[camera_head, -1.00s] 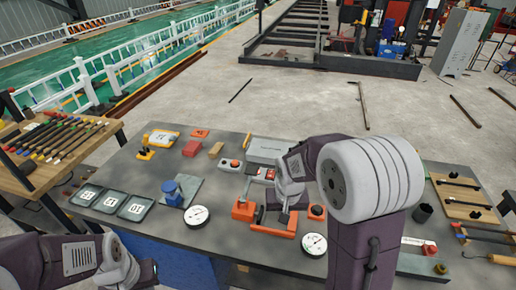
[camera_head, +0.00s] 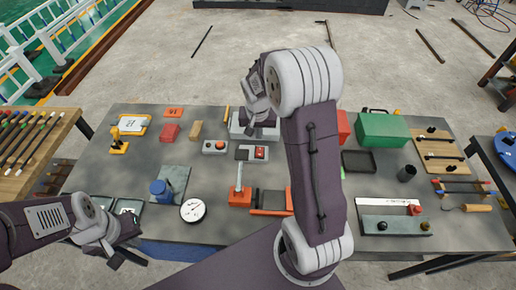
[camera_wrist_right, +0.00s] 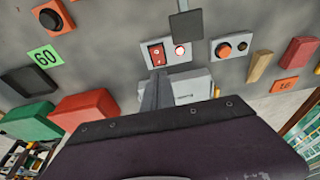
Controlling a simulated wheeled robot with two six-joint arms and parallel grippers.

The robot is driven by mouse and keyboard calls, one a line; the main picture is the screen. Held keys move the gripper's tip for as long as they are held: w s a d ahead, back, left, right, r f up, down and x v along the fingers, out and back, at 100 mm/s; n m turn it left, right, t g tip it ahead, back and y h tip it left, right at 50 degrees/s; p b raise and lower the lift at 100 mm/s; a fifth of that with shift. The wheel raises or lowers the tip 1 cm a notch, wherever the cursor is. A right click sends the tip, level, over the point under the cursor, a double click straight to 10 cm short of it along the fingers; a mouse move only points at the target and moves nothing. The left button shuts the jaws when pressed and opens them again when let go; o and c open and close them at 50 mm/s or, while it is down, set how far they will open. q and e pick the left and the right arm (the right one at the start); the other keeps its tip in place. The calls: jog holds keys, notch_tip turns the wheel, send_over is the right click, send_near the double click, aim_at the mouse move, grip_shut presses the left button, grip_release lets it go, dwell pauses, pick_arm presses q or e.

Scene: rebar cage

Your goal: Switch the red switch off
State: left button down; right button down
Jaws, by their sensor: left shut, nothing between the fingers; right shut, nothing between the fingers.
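The red switch (camera_wrist_right: 157,54) sits on a pale switch box (camera_wrist_right: 174,68) beside a small round lamp that glows red. In the head view the red switch (camera_head: 260,153) is at the right of its box, near the table's middle. Which side of the rocker is pressed cannot be told. My right gripper (camera_wrist_right: 158,75) is shut and empty, its tips close to the switch box's edge; contact cannot be told. In the head view the right arm partly hides it (camera_head: 258,122). My left gripper (camera_head: 120,258) is shut and empty at the table's front left.
A grey box (camera_wrist_right: 192,86) lies behind the fingers. A dark plate (camera_wrist_right: 186,25) and an orange-button box (camera_head: 215,147) are beside the switch box. An orange clamp-like fixture (camera_head: 240,196) stands in front. A green case (camera_head: 383,130) is at right.

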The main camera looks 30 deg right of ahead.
send_near(259, 155)
jog(key=x, duration=0.3)
jog(key=w+x, duration=0.1)
jog(key=x, duration=0.1)
jog(key=shift+d+f+p, duration=0.1)
jog(key=shift+d+p, duration=0.2)
jog(key=shift+d, duration=0.05)
jog(key=shift+w+f, duration=0.1)
jog(key=shift+f, duration=0.45)
jog(key=shift+a+f+b, duration=0.1)
jog(key=shift+f+b, duration=0.65)
jog(key=shift+b, duration=0.25)
jog(key=shift+s+r, duration=0.35)
jog(key=shift+r, duration=0.05)
jog(key=shift+w+d+r+p, duration=0.2)
jog(key=shift+w+p, duration=0.15)
jog(key=shift+p, duration=0.15)
jog(key=shift+w+d+r+p, duration=0.1)
jog(key=shift+w+d+p, duration=0.05)
jog(key=shift+w+p, duration=0.25)
